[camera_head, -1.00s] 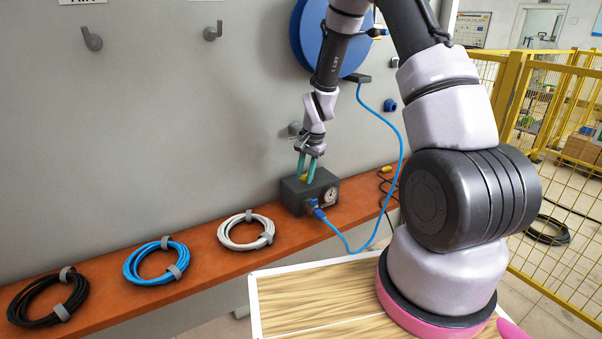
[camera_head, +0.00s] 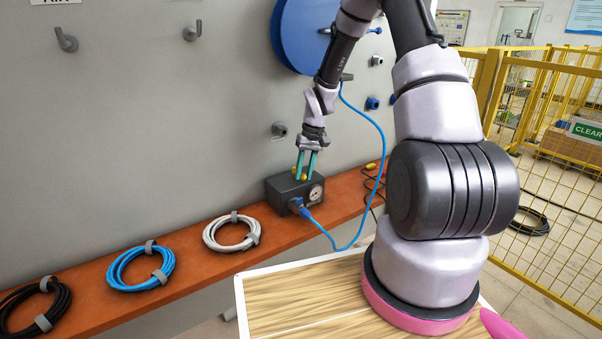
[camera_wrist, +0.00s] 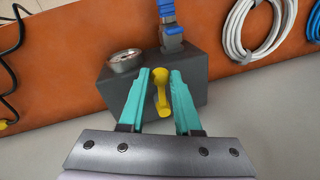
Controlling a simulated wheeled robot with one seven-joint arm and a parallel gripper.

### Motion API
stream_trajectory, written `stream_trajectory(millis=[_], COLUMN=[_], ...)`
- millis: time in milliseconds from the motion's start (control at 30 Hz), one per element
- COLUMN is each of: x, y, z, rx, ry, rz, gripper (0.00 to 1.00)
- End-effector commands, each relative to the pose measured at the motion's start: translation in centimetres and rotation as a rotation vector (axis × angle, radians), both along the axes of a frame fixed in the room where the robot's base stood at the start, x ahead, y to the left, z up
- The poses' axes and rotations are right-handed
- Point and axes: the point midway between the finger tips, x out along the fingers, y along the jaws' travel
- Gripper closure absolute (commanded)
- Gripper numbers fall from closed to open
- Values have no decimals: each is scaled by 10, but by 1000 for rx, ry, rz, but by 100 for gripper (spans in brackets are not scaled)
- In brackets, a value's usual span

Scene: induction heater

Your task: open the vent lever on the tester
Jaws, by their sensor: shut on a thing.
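The tester (camera_head: 285,196) is a dark grey box on the orange shelf, with a round dial gauge (camera_head: 315,193) on its face. It also shows in the wrist view (camera_wrist: 195,68). Its vent lever (camera_wrist: 162,100) is yellow and lies between my teal fingers, roughly in line with them in the wrist view. My gripper (camera_wrist: 160,73) is shut on the lever from above, though small gaps seem to show beside it. In the head view my gripper (camera_head: 304,178) is at the tester's top and hides most of the lever.
A blue hose (camera_head: 375,185) runs from a blue fitting (camera_head: 299,206) on the tester up to a blue reel (camera_head: 297,38). White (camera_head: 231,232), blue (camera_head: 141,267) and black (camera_head: 35,310) coils lie along the shelf (camera_head: 190,258). A yellow fence (camera_head: 550,180) stands at right.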

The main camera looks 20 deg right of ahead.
Motion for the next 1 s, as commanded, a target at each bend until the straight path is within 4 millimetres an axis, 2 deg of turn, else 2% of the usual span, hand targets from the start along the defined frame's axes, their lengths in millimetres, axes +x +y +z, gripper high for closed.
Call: stream_trajectory(millis=[300, 767, 800, 867, 1000], x=[3, 3, 3, 3, 3], y=[-6, -7, -7, -7, -6], z=[0, 0, 0, 0, 0], rx=[0, -1, -1, -1, -1], ry=[-2, -3, -3, -3, -2], rz=[91, 102, 102, 102, 103], gripper=[100, 100, 60, 40, 40])
